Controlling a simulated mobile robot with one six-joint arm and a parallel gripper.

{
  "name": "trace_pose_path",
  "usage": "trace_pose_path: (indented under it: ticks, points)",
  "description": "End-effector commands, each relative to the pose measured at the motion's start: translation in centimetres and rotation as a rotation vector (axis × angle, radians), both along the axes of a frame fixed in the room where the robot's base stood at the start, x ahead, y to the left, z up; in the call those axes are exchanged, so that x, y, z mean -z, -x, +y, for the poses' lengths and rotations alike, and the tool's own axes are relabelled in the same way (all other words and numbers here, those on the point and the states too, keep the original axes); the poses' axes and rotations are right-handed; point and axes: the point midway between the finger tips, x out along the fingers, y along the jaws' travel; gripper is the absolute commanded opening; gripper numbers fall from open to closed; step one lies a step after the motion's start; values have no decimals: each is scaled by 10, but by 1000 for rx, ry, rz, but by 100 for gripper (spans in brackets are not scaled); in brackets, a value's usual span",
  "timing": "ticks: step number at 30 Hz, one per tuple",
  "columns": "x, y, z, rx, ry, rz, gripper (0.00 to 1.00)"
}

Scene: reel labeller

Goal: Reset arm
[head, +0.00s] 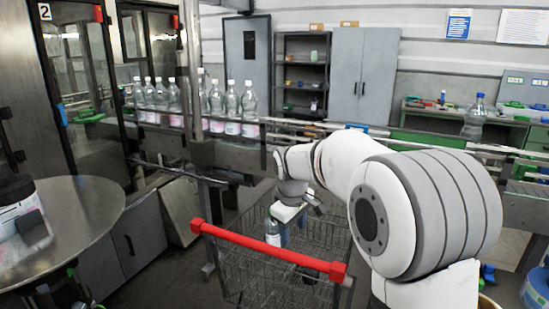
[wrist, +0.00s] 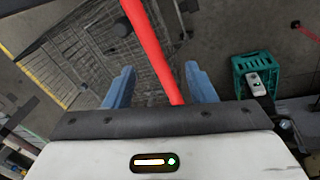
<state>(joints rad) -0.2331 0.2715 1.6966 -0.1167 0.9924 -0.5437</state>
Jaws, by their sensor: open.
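My arm reaches from the right of the head view, with my gripper (head: 290,214) hanging over the shopping cart (head: 245,284). In the wrist view my gripper (wrist: 160,80) shows two blue fingers spread wide, with nothing held between them. The cart's red handle (wrist: 150,45) crosses the view below and between the fingers; I cannot tell how far below. The handle (head: 268,253) also shows in the head view.
Several bottles (head: 232,105) stand in a row on the conveyor behind the cart. Another bottle (head: 474,118) stands at the right. A round metal table (head: 85,215) is at the left. A green crate (wrist: 256,72) is on the floor in the wrist view.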

Motion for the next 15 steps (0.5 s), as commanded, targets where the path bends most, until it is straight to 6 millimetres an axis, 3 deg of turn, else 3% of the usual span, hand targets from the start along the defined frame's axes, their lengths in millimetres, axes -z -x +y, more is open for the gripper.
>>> trace_pose_path:
  ticks: [1,6,15]
  points:
    - [-11,21,-14,58,-18,-10,50]
    - [-28,89,-49,251,-76,-34,50]
    - [-21,213,-93,589,-179,-76,50]
